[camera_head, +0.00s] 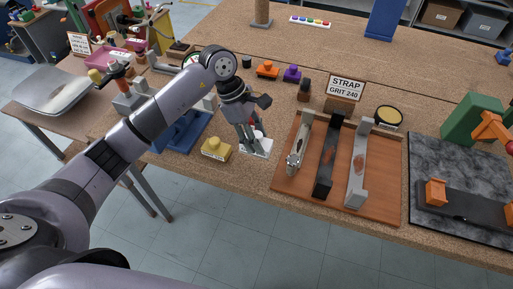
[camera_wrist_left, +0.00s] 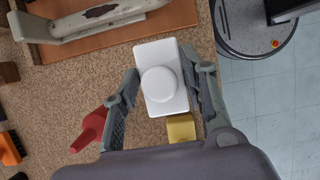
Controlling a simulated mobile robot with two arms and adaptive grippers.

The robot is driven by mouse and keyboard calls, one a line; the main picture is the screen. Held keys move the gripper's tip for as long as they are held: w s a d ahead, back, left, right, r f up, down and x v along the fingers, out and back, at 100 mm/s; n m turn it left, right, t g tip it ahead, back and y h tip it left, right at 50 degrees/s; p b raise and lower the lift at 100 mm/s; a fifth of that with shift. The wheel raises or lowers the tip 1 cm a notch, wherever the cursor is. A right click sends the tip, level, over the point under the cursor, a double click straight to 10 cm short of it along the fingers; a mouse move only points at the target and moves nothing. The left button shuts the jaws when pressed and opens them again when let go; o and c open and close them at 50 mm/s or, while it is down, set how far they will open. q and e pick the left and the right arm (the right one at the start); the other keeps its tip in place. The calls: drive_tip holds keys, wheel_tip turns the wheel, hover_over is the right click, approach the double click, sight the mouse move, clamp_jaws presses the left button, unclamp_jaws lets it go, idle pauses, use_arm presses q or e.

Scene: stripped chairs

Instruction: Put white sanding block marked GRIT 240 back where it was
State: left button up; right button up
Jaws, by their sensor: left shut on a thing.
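The white sanding block (camera_head: 262,150) is a pale rectangular slab with a round white knob, seen from above in the left wrist view (camera_wrist_left: 160,98). My left gripper (camera_head: 253,146) points down at it near the table's front edge, left of the brown board (camera_head: 284,178). In the left wrist view my left gripper's fingers (camera_wrist_left: 168,78) lie on either side of the block, shut on it. I cannot tell whether the block touches the table, and its marking is not readable. A sign reading STRAP GRIT 240 (camera_head: 345,88) stands behind the board. My right gripper is not in view.
A yellow block (camera_head: 216,150) sits close left of the white one. A red object (camera_wrist_left: 90,130) shows beside the gripper. Blue (camera_head: 180,132), orange (camera_head: 267,69) and purple (camera_head: 292,73) items stand around.

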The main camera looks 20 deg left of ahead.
use_arm(q)
wheel_tip(320, 180, down, 3)
drive_tip(key=shift+r, duration=0.15)
wheel_tip(320, 180, down, 3)
drive_tip(key=shift+f+p, duration=0.1)
drive_tip(key=shift+p, duration=0.55)
drive_tip(key=shift+f, duration=0.4)
drive_tip(key=shift+f, duration=0.1)
drive_tip(key=shift+f, duration=0.15)
drive_tip(key=o, duration=1.1)
